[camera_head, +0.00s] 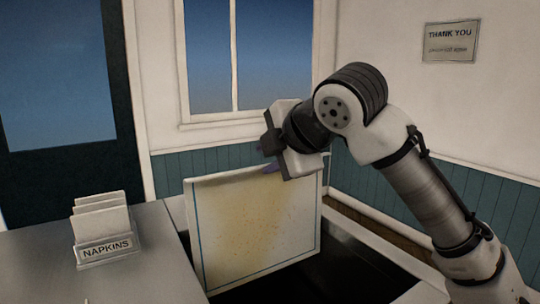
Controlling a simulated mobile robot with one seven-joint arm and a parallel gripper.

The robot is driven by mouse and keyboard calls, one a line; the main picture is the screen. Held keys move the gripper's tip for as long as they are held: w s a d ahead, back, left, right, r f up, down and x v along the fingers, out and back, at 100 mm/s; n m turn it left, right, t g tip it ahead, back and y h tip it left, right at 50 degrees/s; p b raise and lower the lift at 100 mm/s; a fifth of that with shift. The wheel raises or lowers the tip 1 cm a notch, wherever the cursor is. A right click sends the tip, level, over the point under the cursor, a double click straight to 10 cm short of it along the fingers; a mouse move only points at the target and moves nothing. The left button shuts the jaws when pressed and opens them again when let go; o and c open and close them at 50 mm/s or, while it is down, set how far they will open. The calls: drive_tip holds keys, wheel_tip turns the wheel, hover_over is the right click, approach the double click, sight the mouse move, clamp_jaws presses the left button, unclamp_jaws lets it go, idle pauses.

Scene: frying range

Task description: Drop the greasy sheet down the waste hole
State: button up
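The greasy sheet (252,230) is pale with a thin blue line near its edges and yellow-brown stains across its middle. It hangs upright, held at its top edge. My gripper (272,168) is at the sheet's top edge, and the sheet appears pinched between its fingertips. The fingers are small and partly hidden by the gripper body. Below and to the right of the sheet is a dark area (350,268) bordered by a pale rim. I cannot tell whether this is the waste hole. The sheet hides part of it.
A grey counter (145,275) fills the lower left, with a napkin holder (108,250) on it, close to the sheet's left. Behind are a window (235,50), a dark door (62,100) and teal panelling. A thank-you sign (450,40) hangs on the right wall.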

drive_tip(key=v, duration=1.4)
drive_tip(key=shift+f, duration=0.15)
